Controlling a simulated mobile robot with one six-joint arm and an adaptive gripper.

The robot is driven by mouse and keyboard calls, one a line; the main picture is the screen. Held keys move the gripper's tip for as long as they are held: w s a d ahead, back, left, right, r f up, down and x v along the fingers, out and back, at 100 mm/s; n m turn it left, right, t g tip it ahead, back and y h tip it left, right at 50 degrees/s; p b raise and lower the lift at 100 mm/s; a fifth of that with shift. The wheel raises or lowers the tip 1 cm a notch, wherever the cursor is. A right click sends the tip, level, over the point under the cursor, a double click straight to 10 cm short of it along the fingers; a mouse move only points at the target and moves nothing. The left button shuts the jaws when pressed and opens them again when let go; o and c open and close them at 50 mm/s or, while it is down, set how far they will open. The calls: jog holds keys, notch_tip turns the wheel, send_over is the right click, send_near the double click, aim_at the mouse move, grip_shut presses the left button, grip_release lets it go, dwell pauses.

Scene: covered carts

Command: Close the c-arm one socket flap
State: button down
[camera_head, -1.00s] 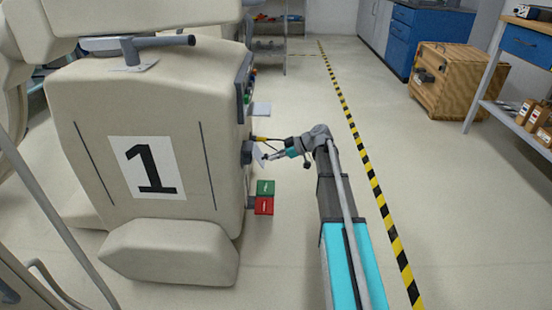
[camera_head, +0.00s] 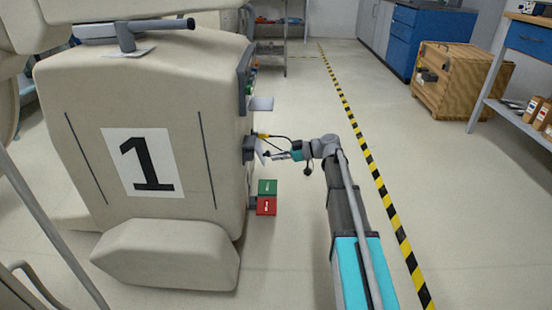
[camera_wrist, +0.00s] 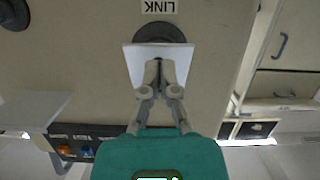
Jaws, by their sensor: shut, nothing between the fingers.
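The cart marked 1 (camera_head: 75,150) is the c-arm. On its right side a dark socket (camera_head: 249,148) sticks out with a small white flap (camera_head: 263,158) at it. In the wrist view the dark round socket (camera_wrist: 160,31) lies under a LINK label, and the square white flap (camera_wrist: 133,60) covers its lower part. The flap stands partly open, at an angle to the socket. My gripper (camera_wrist: 158,64) is shut and empty, its fingertips at the flap's outer face; I cannot tell whether they touch. My gripper (camera_head: 270,157) points left at the flap in the head view.
A yellow-tipped cable (camera_head: 265,135) runs just above my gripper. Another pale flap (camera_head: 262,104) juts out farther back on the cart. Green (camera_head: 267,187) and red (camera_head: 266,206) boxes sit below the socket. The floor to the right is clear up to a wooden crate (camera_head: 458,80).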

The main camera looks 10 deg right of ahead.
aim_at(269, 153)
jog(key=shift+a, duration=0.1)
dwell(0.3)
jog(key=shift+r, duration=0.15)
